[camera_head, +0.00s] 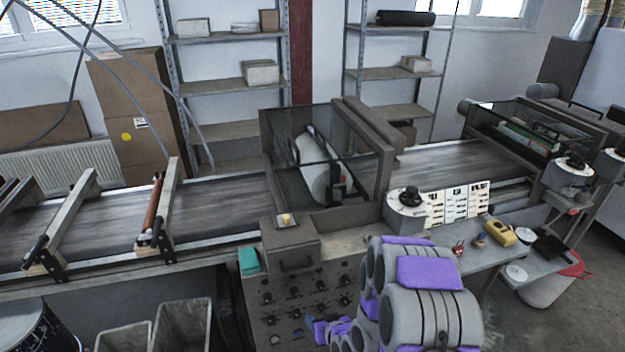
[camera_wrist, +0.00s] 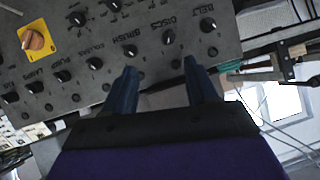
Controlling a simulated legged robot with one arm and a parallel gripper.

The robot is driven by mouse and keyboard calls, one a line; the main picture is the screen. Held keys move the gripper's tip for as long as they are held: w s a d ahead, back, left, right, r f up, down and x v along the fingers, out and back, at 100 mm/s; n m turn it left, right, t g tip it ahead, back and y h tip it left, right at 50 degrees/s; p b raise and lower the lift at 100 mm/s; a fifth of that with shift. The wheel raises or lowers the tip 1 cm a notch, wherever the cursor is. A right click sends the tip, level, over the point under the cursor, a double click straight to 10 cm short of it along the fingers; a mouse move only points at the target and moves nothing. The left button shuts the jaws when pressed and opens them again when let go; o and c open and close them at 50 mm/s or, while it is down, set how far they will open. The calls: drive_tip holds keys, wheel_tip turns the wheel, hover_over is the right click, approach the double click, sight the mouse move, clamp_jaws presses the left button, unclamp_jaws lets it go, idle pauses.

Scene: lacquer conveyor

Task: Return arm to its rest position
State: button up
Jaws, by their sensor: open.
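My gripper (camera_wrist: 160,66) is open in the wrist view, its two dark fingers apart with nothing between them. It faces a grey control panel (camera_wrist: 135,47) with several black knobs and printed labels such as BELT, DISCS and BRUSH. An orange knob (camera_wrist: 34,41) on a yellow plate is at the upper left. I cannot tell how far the fingertips are from the panel. In the head view my grey and purple arm (camera_head: 428,312) is folded at the lower middle, in front of the same panel (camera_head: 300,288).
The conveyor belt (camera_head: 90,222) runs across behind the panel, with a glass-sided roller unit (camera_head: 325,160) over it. A side table (camera_head: 470,256) with a yellow device (camera_head: 500,234) stands right of my arm. Bins (camera_head: 182,326) stand at lower left. Open floor shows at the right.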

drive_tip(key=s+d+r+g+h, duration=0.25)
drive_tip(key=s+d+r, duration=0.3)
drive_tip(key=r, duration=0.35)
drive_tip(key=s+d+r+g+h, duration=0.2)
drive_tip(key=s+d+r+g, duration=0.25)
drive_tip(key=s+r, duration=0.3)
drive_tip(key=s+r+m+g, duration=0.1)
drive_tip(key=s+r, duration=0.3)
drive_tip(key=s, duration=0.4)
drive_tip(key=s+d+r+m+g, duration=0.1)
drive_tip(key=s+r+g, duration=0.1)
drive_tip(key=s+r, duration=0.3)
drive_tip(key=s+r+g, duration=0.1)
drive_tip(key=s+r, duration=0.3)
drive_tip(key=s, duration=0.7)
drive_tip(key=shift+d+r+m+g, duration=0.15)
drive_tip(key=shift+d+m+g, duration=0.15)
drive_tip(key=shift+d+m, duration=0.1)
